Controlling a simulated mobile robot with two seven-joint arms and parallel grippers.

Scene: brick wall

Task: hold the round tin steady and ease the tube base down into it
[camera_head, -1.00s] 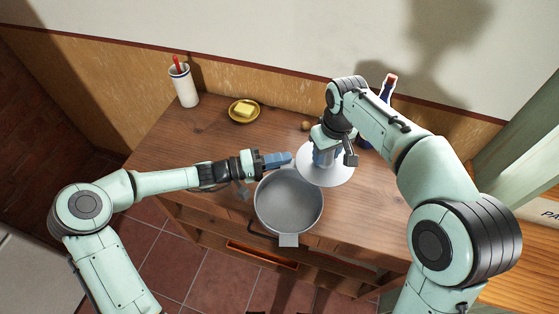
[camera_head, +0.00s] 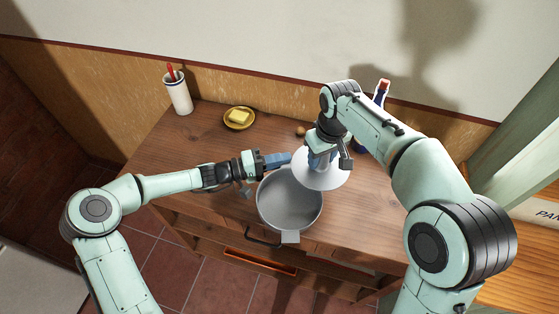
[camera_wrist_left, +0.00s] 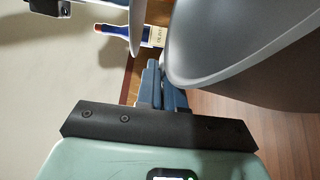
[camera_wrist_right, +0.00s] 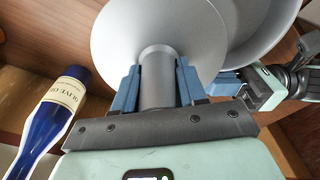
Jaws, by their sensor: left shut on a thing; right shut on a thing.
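The round tin (camera_head: 270,213) is a wide grey open vessel near the table's front edge in the head view. It looks empty. My left gripper (camera_head: 284,160) is shut at the tin's far rim, and its blue fingers meet the tin's side in the left wrist view (camera_wrist_left: 160,82). The tube base is a pale disc (camera_head: 322,182) with a grey tube (camera_wrist_right: 157,78). My right gripper (camera_head: 322,158) is shut on the tube. The disc is beside the tin's far right rim, partly overlapping it in the head view. I cannot tell whether they touch.
A blue olive oil bottle (camera_wrist_right: 50,115) stands close behind my right gripper. A yellow butter dish (camera_head: 239,121) and a white cup (camera_head: 179,97) stand at the back left. A small brown round thing (camera_head: 300,131) lies behind the disc. The table's left part is clear.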

